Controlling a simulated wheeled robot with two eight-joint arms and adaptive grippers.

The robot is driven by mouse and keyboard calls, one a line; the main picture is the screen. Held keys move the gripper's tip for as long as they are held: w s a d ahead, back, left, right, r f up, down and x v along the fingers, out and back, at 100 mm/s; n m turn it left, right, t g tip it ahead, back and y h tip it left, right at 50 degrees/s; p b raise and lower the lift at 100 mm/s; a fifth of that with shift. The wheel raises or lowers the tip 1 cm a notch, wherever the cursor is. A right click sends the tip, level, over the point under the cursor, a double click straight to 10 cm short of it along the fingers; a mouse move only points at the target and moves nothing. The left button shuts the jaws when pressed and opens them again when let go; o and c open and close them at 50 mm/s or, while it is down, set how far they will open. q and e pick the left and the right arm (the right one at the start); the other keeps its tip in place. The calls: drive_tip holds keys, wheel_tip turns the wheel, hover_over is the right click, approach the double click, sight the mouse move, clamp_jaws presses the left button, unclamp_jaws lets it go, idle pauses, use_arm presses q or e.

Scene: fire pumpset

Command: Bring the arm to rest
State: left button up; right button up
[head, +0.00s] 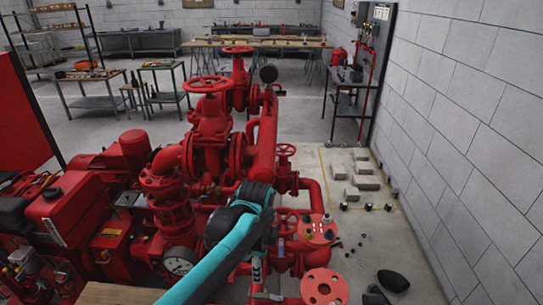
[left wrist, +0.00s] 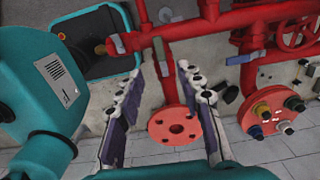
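My left arm (head: 225,250) is teal with a dark elbow and comes in from the bottom of the head view. It reaches over the red pumpset (head: 210,130) and bends down on its near right side. My left gripper (head: 258,285) shows small and partly hidden near the bottom edge. In the left wrist view its two fingers (left wrist: 160,80) are apart with nothing between them. A red flange (left wrist: 174,126) shows beyond the fingers, along with red pipes. I cannot tell whether a finger touches a pipe. My right gripper is in neither view.
A round red flange plate (head: 322,288) and another with coloured fittings (head: 317,230) stand close to the arm. Grey blocks (head: 360,180) and black items (head: 392,281) lie on the floor at right. A block wall (head: 460,130) bounds the right side. Tables (head: 262,43) stand behind.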

use_arm(q)
drive_tip(key=s+a+n+t, duration=0.7)
drive_tip(key=s+a+n, duration=0.4)
drive_tip(key=n, duration=0.7)
drive_tip(key=shift+a+r, duration=0.15)
drive_tip(key=shift+a, duration=0.3)
drive_tip(key=shift+a, duration=0.2)
